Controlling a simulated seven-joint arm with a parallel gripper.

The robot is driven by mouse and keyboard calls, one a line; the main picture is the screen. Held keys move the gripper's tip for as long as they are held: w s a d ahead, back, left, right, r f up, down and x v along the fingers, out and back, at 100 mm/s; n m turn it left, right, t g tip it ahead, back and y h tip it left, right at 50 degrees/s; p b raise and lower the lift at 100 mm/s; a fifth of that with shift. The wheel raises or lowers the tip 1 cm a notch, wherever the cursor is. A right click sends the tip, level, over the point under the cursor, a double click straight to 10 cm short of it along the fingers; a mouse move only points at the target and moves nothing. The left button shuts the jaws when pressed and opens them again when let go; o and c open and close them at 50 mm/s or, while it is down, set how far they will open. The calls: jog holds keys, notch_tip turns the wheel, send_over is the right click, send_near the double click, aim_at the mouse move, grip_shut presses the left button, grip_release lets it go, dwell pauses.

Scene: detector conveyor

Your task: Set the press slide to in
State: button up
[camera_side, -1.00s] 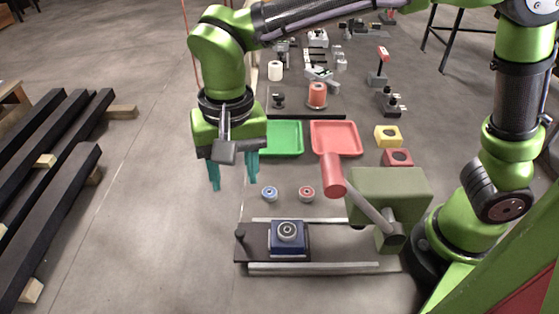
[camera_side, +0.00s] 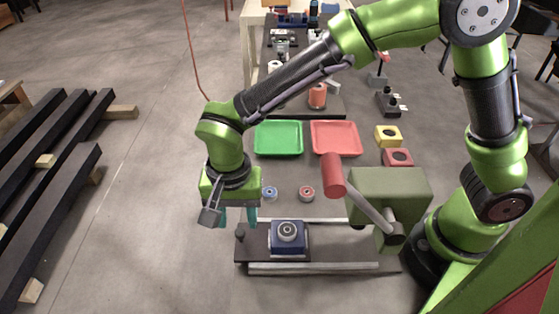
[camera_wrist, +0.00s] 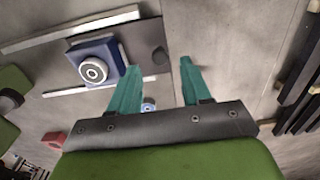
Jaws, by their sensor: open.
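The press slide is a dark plate (camera_side: 256,255) between two pale rails, pulled out to the left of the olive press body (camera_side: 388,195). A blue block (camera_side: 290,245) with a round metal ring part sits on it. A small dark knob (camera_side: 240,235) stands at the plate's left end. My gripper (camera_side: 238,223) is open, fingers down, just above the knob end, with nothing seen between the fingers. In the wrist view, the teal fingertips (camera_wrist: 152,66) are apart near the end of the plate (camera_wrist: 146,42); the blue block (camera_wrist: 98,63) lies to the left.
The press lever with its red handle (camera_side: 333,175) leans up left over the rails. A blue ring (camera_side: 269,193) and a red ring (camera_side: 307,193) lie behind the slide. Green (camera_side: 279,139) and red (camera_side: 336,139) trays stand farther back.

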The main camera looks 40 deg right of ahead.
aim_at(240, 231)
jog(key=shift+f, duration=1.85)
grip_shut()
